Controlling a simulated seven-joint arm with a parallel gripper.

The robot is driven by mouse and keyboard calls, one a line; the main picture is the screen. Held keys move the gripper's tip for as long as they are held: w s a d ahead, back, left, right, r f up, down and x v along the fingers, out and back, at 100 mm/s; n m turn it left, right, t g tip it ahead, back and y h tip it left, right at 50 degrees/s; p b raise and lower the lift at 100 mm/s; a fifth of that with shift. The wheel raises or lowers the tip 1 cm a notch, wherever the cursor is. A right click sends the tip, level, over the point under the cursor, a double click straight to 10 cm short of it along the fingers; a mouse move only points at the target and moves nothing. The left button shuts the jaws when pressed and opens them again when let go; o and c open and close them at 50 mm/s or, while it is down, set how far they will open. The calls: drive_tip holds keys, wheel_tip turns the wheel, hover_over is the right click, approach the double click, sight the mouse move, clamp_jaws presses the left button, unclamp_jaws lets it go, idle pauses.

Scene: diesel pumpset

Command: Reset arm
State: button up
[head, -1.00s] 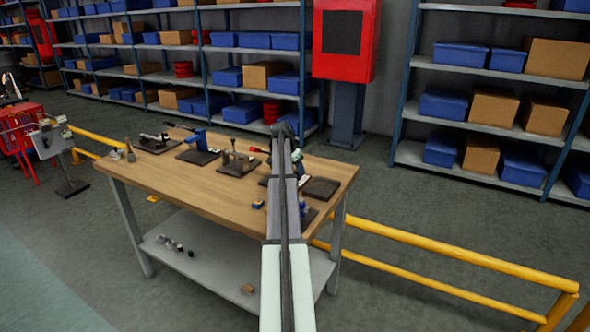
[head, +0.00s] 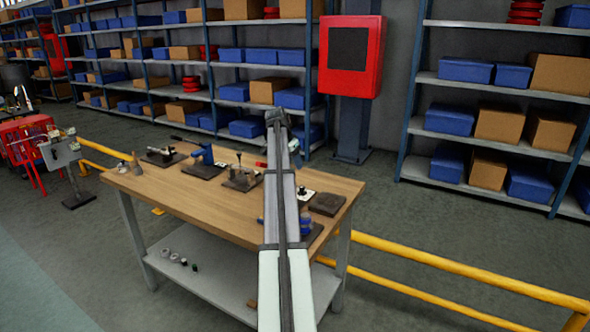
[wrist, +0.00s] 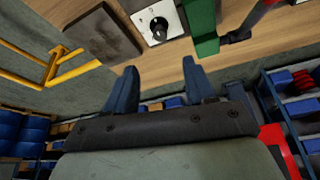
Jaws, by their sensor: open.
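My gripper (wrist: 160,84) shows in the wrist view with its two dark blue fingers spread apart and nothing between them. The wooden workbench (wrist: 150,52) appears above the fingers in that view, which looks turned over. In the head view my arm reaches up from the bottom middle across the workbench (head: 190,205). The fingers cannot be made out there. In the wrist view, a dark flat plate (wrist: 92,46), a white plate with a round black knob (wrist: 158,25) and a green part (wrist: 203,30) lie beyond the fingers, apart from them.
Several fixtures stand along the bench's back, including a blue-handled one (head: 204,160). A lower shelf (head: 205,270) holds small parts. A red box (head: 350,58) on a post and loaded shelving (head: 500,140) stand behind. A yellow rail (head: 450,270) runs at right.

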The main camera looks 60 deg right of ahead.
drive_tip(key=shift+a+r, duration=0.2)
drive_tip(key=shift+r, duration=0.25)
idle(0.3)
